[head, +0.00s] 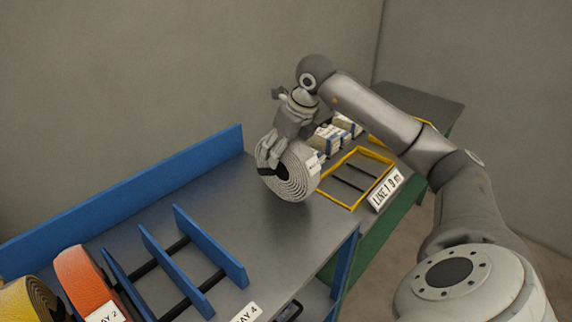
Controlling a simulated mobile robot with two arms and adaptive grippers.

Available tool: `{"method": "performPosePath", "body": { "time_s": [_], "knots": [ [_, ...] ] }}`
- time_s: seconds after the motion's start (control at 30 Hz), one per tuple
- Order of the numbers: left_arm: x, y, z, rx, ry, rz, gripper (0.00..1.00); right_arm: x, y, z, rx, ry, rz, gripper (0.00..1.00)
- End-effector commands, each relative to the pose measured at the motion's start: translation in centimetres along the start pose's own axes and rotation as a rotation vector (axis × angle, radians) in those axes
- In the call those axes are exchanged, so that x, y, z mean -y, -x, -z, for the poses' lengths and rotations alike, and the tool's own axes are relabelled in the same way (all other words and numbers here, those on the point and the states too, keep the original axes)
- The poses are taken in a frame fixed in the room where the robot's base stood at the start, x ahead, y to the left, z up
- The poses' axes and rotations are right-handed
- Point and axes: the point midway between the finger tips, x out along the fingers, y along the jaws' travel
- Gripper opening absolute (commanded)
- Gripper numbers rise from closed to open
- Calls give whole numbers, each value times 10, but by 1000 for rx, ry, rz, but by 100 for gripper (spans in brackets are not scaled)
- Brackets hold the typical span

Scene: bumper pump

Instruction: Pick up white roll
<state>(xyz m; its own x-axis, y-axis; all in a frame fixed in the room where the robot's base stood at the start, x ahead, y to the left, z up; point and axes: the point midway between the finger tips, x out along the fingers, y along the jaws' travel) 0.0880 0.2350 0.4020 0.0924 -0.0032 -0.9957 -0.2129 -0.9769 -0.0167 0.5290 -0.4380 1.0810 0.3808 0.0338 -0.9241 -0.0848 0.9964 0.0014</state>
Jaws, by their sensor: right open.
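A white roll (294,178), wound in a spiral with a dark core, stands on its edge on the grey bench. My right gripper (271,152) is above and behind it, with its fingers over the roll's upper left part. The gripper is open, and its fingers overlap the roll in the picture. I cannot tell whether they touch it. My left gripper does not show.
A blue rack with empty slots (208,245) stands on the bench (262,220), beside an orange roll (80,283) and a yellow roll (30,300). A blue wall edges the back.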

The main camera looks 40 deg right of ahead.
Motion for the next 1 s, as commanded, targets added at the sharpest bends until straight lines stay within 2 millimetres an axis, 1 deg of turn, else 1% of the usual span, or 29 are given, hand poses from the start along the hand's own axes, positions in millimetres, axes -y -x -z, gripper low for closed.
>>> {"method": "performPosePath", "body": {
  "time_s": [0.1, 0.23, 0.27, 0.73, 0.77, 1.0],
  "knots": [
    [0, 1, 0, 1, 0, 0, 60, 0, -4, 0, -1, 0, 0, 64],
    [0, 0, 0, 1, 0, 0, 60, 0, -3, 0, 0, 0, 0, 64],
    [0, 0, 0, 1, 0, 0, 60, 0, -3, 0, 0, 0, 0, 63],
    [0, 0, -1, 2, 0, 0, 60, 0, -3, 0, 0, 0, 1, 3],
    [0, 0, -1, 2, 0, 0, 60, 0, -3, 0, 0, 0, 1, 0],
    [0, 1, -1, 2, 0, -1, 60, 1, 0, -2, 7, 0, 2, 0]
  ]
}}
